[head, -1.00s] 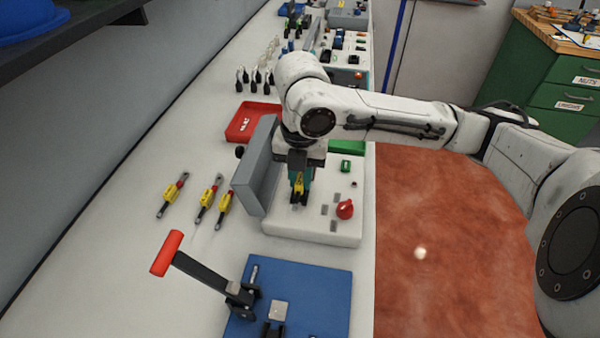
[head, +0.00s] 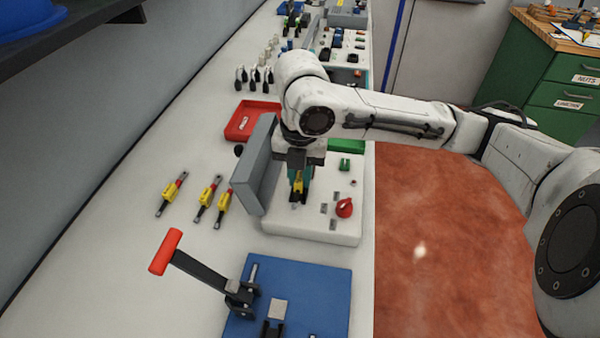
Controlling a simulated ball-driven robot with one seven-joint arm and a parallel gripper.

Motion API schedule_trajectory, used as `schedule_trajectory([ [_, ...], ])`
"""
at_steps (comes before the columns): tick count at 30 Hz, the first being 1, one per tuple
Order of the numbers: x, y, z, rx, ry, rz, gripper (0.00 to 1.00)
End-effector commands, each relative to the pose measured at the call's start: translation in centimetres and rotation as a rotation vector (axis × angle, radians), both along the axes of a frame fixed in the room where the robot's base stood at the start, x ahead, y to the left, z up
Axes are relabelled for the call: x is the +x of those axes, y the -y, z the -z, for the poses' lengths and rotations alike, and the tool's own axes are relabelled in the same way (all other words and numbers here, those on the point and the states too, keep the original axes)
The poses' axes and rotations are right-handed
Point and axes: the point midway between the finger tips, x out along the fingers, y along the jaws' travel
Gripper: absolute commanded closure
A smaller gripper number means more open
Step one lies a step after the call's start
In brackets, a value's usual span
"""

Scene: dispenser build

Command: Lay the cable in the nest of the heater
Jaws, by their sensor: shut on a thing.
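The heater appears to be the white-based unit (head: 285,226) with an upright grey panel (head: 257,165), a red knob (head: 344,207) and a green switch (head: 345,165). My gripper (head: 298,193) points down over its base, just right of the panel. It is shut on a yellow piece (head: 298,186), apparently the cable, with a small metal tip showing below the fingers. My gripper hides most of it and the nest. I cannot tell whether the cable touches the base. Several grey patches show on the base right of the gripper.
Several similar yellow-and-red pieces (head: 208,196) lie on the bench to the left. A blue plate (head: 310,272) with a red-handled clamp (head: 166,251) stands in front. A red tray (head: 243,134) is behind the panel. The bench far left is clear.

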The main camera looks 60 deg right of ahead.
Motion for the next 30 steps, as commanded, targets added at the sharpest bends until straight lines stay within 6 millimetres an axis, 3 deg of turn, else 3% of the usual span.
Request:
schedule_trajectory([
  [30,0.0,0.0,1.2,0.000,0.000,0.000,1.00],
])
